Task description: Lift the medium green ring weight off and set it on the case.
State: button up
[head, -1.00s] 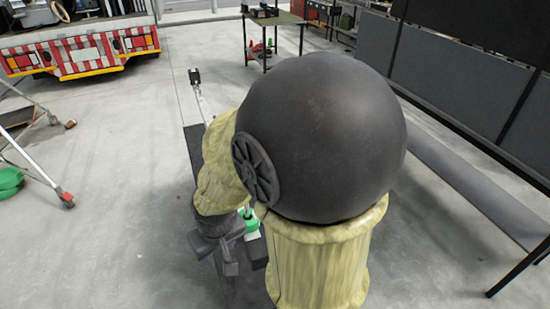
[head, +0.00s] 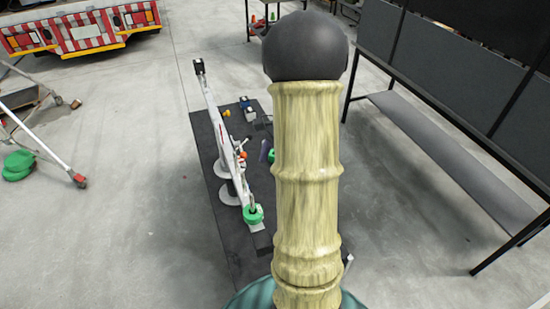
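A green ring weight (head: 253,214) sits at the near end of a long pale beam (head: 228,150) on a dark flat mat or platform (head: 213,145). A smaller green piece (head: 271,155) shows partly behind my arm. I cannot tell from size which green piece is the medium one. My arm's yellowish links and dark round joint cover the middle of the view. My gripper is out of sight, so its opening and anything in it are hidden. I cannot pick out the case with certainty.
Several small blue, white and orange items, among them a blue and white one (head: 248,112), lie on the platform's far part. Green discs (head: 18,165) lie on the floor at left by a metal frame. A bench with grey panels (head: 440,140) is at right.

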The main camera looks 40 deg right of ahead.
aim_at(255, 211)
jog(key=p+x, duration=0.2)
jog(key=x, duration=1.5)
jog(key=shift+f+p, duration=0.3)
jog(key=shift+p, duration=0.05)
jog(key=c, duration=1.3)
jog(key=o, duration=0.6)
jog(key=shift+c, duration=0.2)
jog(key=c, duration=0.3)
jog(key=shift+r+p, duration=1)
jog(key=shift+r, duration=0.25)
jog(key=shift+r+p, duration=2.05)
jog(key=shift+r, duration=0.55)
